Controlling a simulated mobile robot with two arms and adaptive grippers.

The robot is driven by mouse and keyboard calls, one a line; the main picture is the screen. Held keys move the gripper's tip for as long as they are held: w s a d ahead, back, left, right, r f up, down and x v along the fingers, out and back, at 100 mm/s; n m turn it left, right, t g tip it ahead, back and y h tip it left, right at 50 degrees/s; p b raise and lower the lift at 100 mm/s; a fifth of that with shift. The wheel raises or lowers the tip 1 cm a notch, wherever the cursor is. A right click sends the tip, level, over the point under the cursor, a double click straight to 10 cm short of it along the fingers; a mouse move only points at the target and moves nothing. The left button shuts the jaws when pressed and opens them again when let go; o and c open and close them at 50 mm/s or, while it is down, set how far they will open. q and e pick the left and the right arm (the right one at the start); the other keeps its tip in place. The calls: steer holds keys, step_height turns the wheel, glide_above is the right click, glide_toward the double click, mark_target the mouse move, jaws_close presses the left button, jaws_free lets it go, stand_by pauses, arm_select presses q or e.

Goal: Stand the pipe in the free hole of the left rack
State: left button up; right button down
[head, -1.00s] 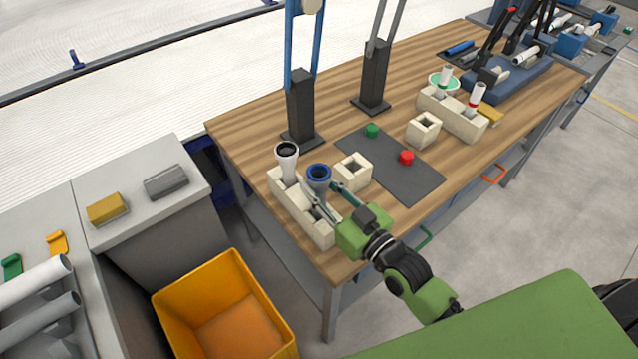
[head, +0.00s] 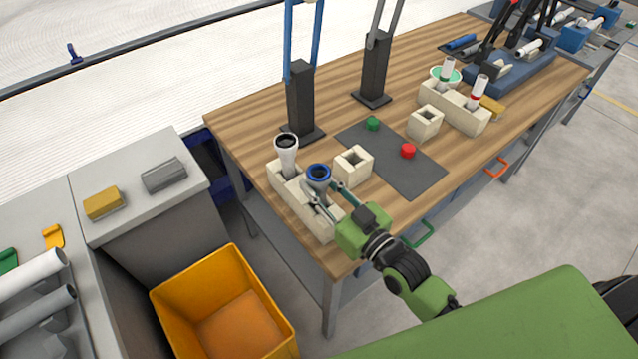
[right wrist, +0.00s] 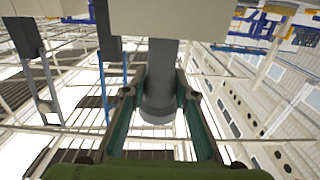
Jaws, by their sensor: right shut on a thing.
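The grey pipe with a blue-rimmed flared top (head: 318,173) stands roughly upright over the near part of the left rack (head: 326,232). My right gripper (head: 325,191) is shut on it below the flare. The pipe also shows between the fingers in the right wrist view (right wrist: 158,100), its shaft running to a beige block. The fingers and the angle hide its lower end, so I cannot tell how deep it sits. A white pipe with a black rim (head: 286,155) stands in the rack's far hole. My left gripper is out of view.
A beige single-hole block (head: 353,168) stands close to the right of the held pipe. A dark mat (head: 400,170) carries a green and a red piece. A second rack (head: 451,113) stands farther right. Black posts (head: 301,100) rise behind, and an orange bin (head: 225,310) sits below.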

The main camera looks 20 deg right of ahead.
steer(key=c, duration=1.6)
jaws_free()
steer(key=shift+o, duration=0.2)
steer(key=shift+s, duration=0.15)
steer(key=v, duration=1.1)
steer(key=shift+s+d, duration=0.15)
steer(key=shift+s, duration=0.25)
